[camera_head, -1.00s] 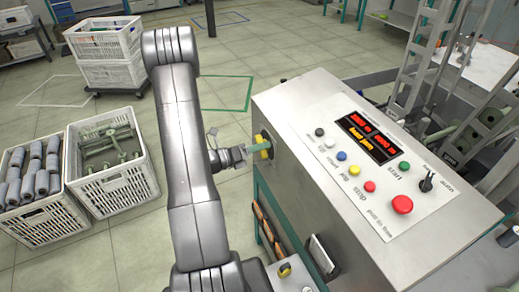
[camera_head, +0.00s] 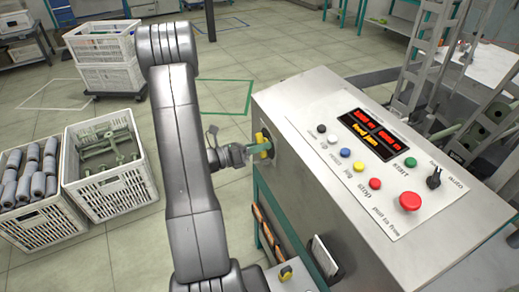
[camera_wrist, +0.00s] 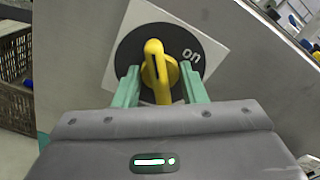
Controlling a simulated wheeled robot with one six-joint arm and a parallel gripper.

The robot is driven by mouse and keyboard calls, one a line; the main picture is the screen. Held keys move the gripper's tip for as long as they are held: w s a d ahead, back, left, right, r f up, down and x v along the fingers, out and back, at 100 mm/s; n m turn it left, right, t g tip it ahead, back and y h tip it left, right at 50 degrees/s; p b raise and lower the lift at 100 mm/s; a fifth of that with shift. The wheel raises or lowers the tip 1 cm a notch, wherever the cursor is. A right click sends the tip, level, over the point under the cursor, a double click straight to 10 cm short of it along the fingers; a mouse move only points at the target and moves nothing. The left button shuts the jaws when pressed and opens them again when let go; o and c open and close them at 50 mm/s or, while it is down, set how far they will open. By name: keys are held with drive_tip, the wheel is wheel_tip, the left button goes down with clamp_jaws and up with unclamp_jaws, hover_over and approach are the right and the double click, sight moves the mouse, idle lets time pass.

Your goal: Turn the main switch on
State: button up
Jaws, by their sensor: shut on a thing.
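The main switch (camera_wrist: 159,68) is a yellow rotary handle on a black round plate with a white square surround. It sits on the left side face of the metal control cabinet (camera_head: 315,160). The word "on" is printed to the right of the handle in the wrist view, and the handle's black line runs nearly upright there. My gripper (camera_wrist: 160,88) has two green fingers, one on each side of the handle, and is shut on it. In the head view my gripper (camera_head: 258,149) reaches the switch from the left; the switch is partly hidden there.
The cabinet top has a red display (camera_head: 370,136), several coloured buttons, a black selector (camera_head: 434,178) and a red stop button (camera_head: 410,201). White crates with grey rolls (camera_head: 38,215) and green parts (camera_head: 112,190) stand on the floor at left. Ladder-like frames stand behind the cabinet.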

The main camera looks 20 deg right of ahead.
drive_tip(key=shift+m, duration=0.3)
drive_tip(key=shift+f+m+b, duration=0.1)
drive_tip(key=shift+m+b, duration=0.5)
drive_tip(key=shift+b, duration=0.4)
drive_tip(key=shift+m+b, duration=1.3)
drive_tip(key=shift+b, duration=0.3)
drive_tip(key=o, duration=1.6)
drive_tip(key=shift+c, duration=0.2)
drive_tip(key=a, duration=0.9)
drive_tip(key=shift+s, duration=0.25)
